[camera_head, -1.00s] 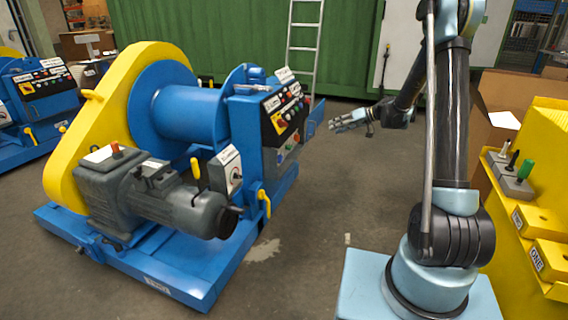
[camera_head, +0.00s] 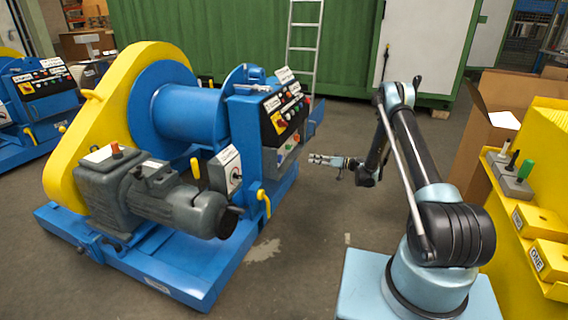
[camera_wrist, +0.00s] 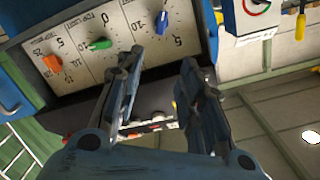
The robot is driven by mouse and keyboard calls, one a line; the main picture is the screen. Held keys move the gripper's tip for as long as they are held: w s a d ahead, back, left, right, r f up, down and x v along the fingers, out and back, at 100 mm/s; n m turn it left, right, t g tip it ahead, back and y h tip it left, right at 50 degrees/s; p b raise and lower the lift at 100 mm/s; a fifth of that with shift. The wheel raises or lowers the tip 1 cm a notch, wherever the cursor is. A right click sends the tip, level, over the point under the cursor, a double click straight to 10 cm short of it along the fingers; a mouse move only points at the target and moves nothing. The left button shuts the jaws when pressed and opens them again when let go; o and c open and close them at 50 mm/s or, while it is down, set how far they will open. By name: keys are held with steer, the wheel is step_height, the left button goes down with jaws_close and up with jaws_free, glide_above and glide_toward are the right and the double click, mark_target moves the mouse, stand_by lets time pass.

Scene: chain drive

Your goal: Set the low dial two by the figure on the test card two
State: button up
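The winch's control panel (camera_head: 285,108) faces my arm in the head view, with a lower plate of small knobs (camera_head: 288,150). In the wrist view this dial plate (camera_wrist: 72,72) fills the upper left, with printed numbers around an orange knob (camera_wrist: 52,63), a green knob (camera_wrist: 99,44) and a blue knob (camera_wrist: 162,22). My gripper (camera_head: 318,159) is just right of the panel, apart from it. In the wrist view my gripper (camera_wrist: 156,85) is open and empty, its fingers below the green and blue knobs. I cannot pick out a readable test card two.
The blue and yellow winch (camera_head: 180,115) with its grey motor (camera_head: 150,190) stands at left. A yellow rack (camera_head: 530,190) with labelled blocks is at right, beside a cardboard box (camera_head: 490,120). A ladder (camera_head: 303,50) leans at the back. The floor between winch and arm is clear.

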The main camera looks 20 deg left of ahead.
mark_target(280, 159)
steer(key=shift+y, duration=0.4)
steer(key=a+f, duration=0.1)
steer(key=a, duration=0.5)
steer(key=a+f, duration=0.1)
steer(key=a, duration=0.5)
steer(key=a+f, duration=0.1)
steer(key=a, duration=0.5)
steer(key=shift+w+f, duration=0.25)
steer(key=shift+f, duration=0.1)
jaws_close()
